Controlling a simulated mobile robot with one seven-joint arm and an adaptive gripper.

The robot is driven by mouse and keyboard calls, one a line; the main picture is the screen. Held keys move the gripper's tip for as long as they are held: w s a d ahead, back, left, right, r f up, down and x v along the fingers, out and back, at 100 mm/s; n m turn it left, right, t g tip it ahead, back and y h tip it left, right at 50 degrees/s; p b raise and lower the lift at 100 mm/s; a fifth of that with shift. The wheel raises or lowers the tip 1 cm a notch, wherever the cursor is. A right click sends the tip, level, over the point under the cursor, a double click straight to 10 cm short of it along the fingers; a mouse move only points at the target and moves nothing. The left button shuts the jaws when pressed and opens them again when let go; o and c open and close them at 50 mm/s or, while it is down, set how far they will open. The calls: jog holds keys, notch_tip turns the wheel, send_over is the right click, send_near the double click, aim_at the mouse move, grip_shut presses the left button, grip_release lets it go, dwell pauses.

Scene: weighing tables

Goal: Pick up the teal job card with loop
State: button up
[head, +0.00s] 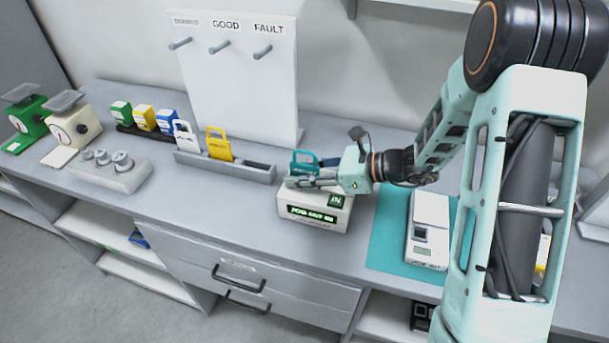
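The teal job card with loop (303,158) stands upright at the back of the white box with a green lit display (312,217). Its lower part is hidden behind my gripper, so I cannot tell whether it sits in a slot of the box. My gripper (304,182) reaches in from the right, low over the box top, with its fingers pointing left in front of the card. The fingers overlap the card in this view. I cannot tell whether they touch it or how far apart they are.
A grey rack (262,173) left of the box holds a white card (184,137) and a yellow card (219,144). A pegboard (240,85) stands behind. A white scale (428,228) is on a teal mat (385,235) at right. The counter front is clear.

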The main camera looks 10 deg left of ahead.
jog(key=shift+c, duration=0.4)
grip_shut()
notch_tip(320, 180, up, 10)
jog(key=shift+f, duration=0.1)
dwell(0.4)
